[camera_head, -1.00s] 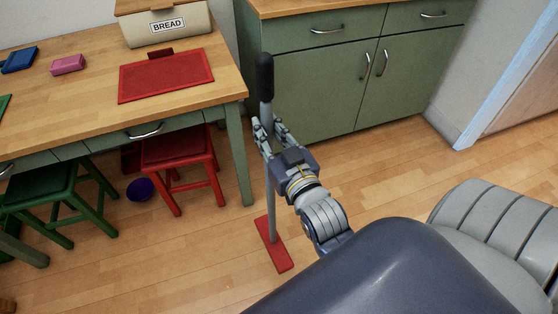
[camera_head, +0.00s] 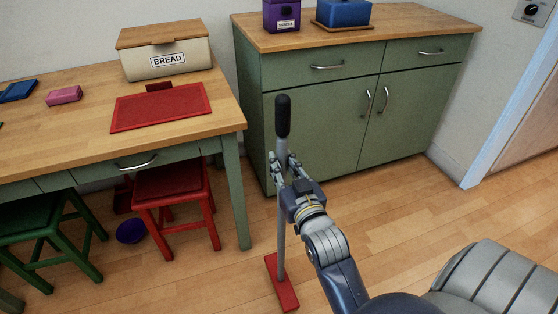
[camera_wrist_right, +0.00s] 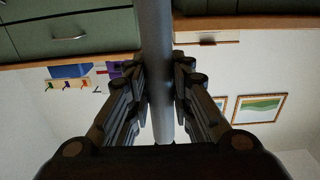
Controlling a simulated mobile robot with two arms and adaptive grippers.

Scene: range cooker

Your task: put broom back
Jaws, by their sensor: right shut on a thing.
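The broom (camera_head: 281,230) stands nearly upright, with a black grip at the top, a grey pole and a flat red head (camera_head: 281,283) at floor level. My right gripper (camera_head: 287,170) is shut on the pole just below the black grip. In the right wrist view the grey pole (camera_wrist_right: 155,60) runs between the two fingers (camera_wrist_right: 160,100). I cannot tell whether the red head touches the floor. My left gripper is not in view.
A wooden table (camera_head: 60,125) with a bread box (camera_head: 165,50) stands left of the broom. A red stool (camera_head: 172,200), a green stool (camera_head: 45,225) and a purple bowl (camera_head: 131,231) are under it. A green cabinet (camera_head: 320,125) stands behind. Floor to the right is clear.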

